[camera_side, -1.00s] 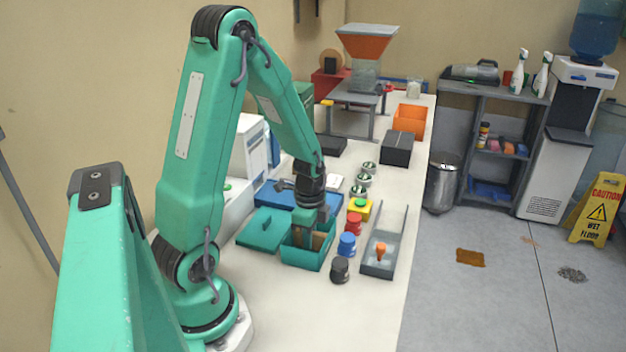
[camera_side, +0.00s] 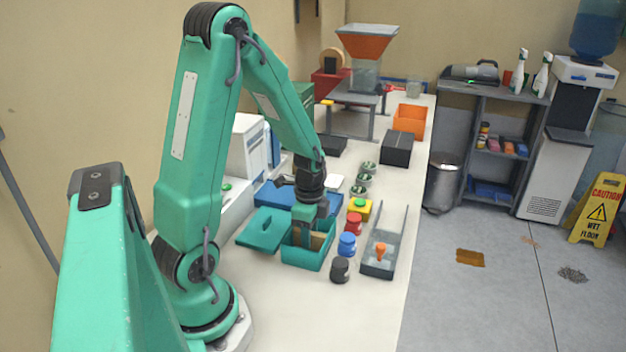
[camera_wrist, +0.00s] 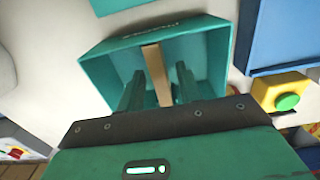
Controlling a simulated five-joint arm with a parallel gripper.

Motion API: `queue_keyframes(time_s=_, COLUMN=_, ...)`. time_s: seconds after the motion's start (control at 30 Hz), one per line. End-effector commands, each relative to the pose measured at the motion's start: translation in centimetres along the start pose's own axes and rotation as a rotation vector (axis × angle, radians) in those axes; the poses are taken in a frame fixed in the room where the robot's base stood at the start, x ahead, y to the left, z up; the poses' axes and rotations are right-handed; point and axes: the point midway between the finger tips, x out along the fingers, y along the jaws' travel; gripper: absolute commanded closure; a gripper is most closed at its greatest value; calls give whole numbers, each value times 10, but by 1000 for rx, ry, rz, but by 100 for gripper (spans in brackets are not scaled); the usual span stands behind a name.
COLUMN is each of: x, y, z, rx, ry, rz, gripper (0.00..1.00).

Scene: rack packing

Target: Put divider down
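The tan divider (camera_wrist: 156,74) stands inside the teal open box (camera_wrist: 222,52) in the wrist view, running across its middle. In the side view the divider (camera_side: 318,240) shows low inside the box (camera_side: 304,258). My gripper (camera_wrist: 160,72) is above the box with its fingers reaching in. The two fingers are on either side of the divider, with a visible gap to each side. The gripper is open. It also shows in the side view (camera_side: 305,226). The divider's lower edge is partly hidden by the box walls.
A teal lid (camera_side: 264,230) lies left of the box.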

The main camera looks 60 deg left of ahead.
Motion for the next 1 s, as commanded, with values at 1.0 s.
queue_keyframes(time_s=1.0, x=-108, y=0, z=0, rx=0, ry=0, rz=-1, gripper=65)
